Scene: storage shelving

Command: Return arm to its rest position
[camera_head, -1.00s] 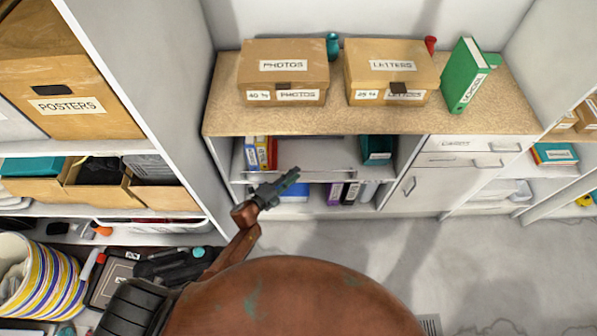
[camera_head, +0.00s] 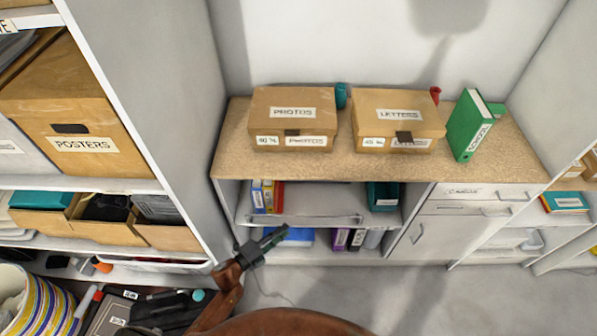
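My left gripper (camera_head: 274,239) is dark and sits at the end of a rust-brown arm that comes up from the bottom left. It points up and right, in front of the open compartment under the wooden counter (camera_head: 330,169). Nothing shows held in it. Its fingers are too small and dark to tell whether they are open or shut. My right gripper is out of view.
A PHOTOS box (camera_head: 292,118), a LETTERS box (camera_head: 397,121) and a green binder (camera_head: 476,128) stand on the counter. A tall shelf with a POSTERS box (camera_head: 85,130) rises at the left. Clear floor (camera_head: 390,299) lies in front of the cabinet.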

